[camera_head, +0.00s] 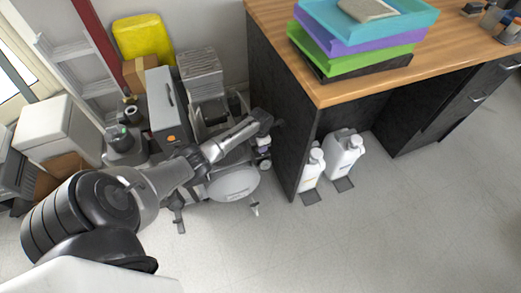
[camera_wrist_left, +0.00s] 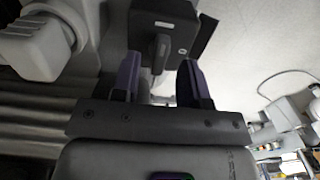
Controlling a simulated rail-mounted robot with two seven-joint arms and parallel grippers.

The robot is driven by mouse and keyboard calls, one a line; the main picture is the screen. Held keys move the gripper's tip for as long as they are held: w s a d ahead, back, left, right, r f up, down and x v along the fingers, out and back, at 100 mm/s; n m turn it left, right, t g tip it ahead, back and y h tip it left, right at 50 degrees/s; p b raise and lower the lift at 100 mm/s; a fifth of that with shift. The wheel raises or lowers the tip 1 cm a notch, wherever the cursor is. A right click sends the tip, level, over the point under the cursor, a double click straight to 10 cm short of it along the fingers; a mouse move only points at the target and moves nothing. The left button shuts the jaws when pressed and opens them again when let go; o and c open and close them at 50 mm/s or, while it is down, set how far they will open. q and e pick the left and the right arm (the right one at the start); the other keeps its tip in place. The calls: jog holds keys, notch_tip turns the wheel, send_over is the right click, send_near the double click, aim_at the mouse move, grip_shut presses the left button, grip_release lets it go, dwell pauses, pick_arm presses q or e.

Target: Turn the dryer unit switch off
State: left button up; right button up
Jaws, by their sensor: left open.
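In the left wrist view a dark box (camera_wrist_left: 170,18) carries a dark lever-like switch (camera_wrist_left: 160,45) on its face, with small labels beside it. My left gripper (camera_wrist_left: 158,64) is open, and the switch shows between its two fingertips. I cannot tell whether the fingers touch it. In the head view my left arm reaches over the compressor equipment, and my left gripper (camera_head: 264,121) is at its far end, beside the dark desk panel. The switch is not clearly visible there. A tall grey unit (camera_head: 161,98) with an orange spot stands behind the arm. My right gripper is out of view.
A rounded grey tank (camera_head: 234,184) lies below the arm. The desk side panel (camera_head: 282,120) stands close to the gripper's right. White jugs (camera_head: 343,153) stand under the wooden desk (camera_head: 455,40), which bears stacked trays (camera_head: 360,62). The floor in front is clear.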

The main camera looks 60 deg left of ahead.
pick_arm(q)
jog(key=shift+f+b, duration=0.35)
jog(key=shift+f, duration=0.45)
grip_shut()
